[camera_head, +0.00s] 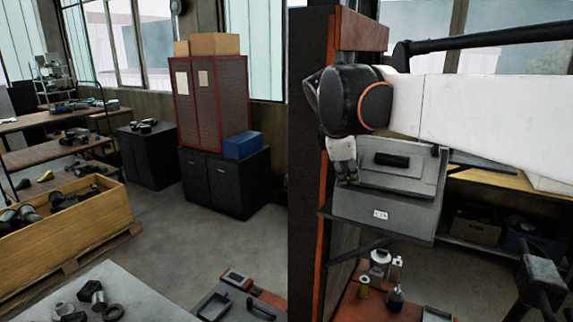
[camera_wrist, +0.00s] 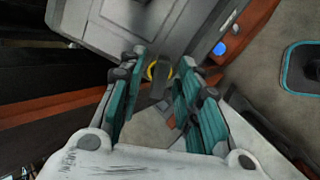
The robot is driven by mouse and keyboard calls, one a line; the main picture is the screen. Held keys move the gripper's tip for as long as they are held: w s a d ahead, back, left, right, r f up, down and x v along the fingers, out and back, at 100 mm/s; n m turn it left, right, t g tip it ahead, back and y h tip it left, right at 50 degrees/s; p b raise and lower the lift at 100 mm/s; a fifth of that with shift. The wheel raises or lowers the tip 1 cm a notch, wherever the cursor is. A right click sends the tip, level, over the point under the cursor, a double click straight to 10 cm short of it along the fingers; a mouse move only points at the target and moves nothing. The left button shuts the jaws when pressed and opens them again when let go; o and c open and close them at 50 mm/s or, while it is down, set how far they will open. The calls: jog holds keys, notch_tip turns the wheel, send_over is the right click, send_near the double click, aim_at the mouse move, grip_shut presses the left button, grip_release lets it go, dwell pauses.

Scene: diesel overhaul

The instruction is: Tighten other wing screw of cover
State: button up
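A grey box-shaped cover (camera_head: 410,180) with a black handle (camera_head: 392,160) and a small white label stands on the orange-framed unit in the head view. Its grey face (camera_wrist: 150,22) fills the top of the wrist view. My gripper (camera_head: 346,176) is at the left side of the cover, pointing down. In the wrist view my gripper (camera_wrist: 160,76) is open, its teal-lined fingers well apart. A grey wing screw with a yellow ring (camera_wrist: 158,70) shows between the fingertips, at the cover's edge. I see a gap on both sides of it. Depth is hard to judge.
An orange post (camera_head: 325,225) stands just left of the cover. Bottles and small parts (camera_head: 382,268) stand on an orange surface below. Open floor (camera_head: 190,235) lies to the left.

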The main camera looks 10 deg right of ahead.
grip_shut()
jog(key=m, duration=0.4)
jog(key=shift+m, duration=0.3)
jog(key=shift+m, duration=1.1)
jog(key=shift+w+m, duration=0.1)
jog(key=shift+m, duration=1.1)
